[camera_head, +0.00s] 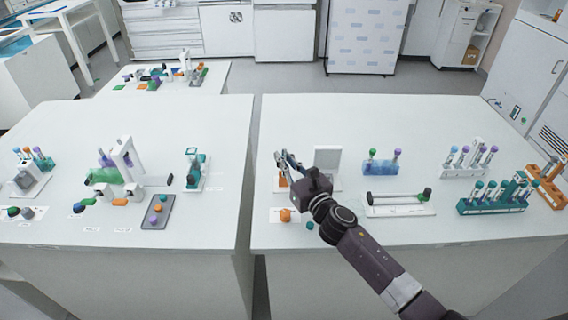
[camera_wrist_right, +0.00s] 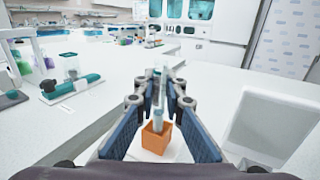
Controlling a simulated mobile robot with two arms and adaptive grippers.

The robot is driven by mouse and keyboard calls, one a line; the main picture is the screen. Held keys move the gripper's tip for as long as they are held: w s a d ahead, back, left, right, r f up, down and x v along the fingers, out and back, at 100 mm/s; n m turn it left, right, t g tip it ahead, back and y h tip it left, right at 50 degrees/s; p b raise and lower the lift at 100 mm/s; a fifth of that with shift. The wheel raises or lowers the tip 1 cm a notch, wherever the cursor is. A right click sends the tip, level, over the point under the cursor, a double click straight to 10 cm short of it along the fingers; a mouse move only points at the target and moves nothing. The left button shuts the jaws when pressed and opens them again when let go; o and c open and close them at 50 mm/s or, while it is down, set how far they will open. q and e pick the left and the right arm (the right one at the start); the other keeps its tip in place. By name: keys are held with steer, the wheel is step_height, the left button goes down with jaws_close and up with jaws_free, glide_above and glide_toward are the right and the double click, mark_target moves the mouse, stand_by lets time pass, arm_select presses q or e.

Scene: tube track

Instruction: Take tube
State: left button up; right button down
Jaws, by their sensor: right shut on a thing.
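My right gripper (camera_head: 287,162) is over the left part of the right-hand table. In the right wrist view (camera_wrist_right: 158,92) its two blue-padded fingers are closed on a slim clear tube (camera_wrist_right: 158,117). The tube is upright, its lower end at or in a small orange holder (camera_wrist_right: 155,139); I cannot tell how deep it sits. The orange holder also shows in the head view (camera_head: 283,181), partly behind the gripper. My left gripper is not in view.
A white upright panel (camera_head: 327,157) stands just right of the gripper. A blue rack (camera_head: 380,168), a white rack (camera_head: 468,160) and a teal rack (camera_head: 490,207) hold tubes further right. Orange and teal caps (camera_head: 286,215) lie in front. The table's back is clear.

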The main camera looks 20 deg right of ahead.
step_height(320, 180, up, 17)
steer(key=p, duration=0.2)
stand_by(0.4)
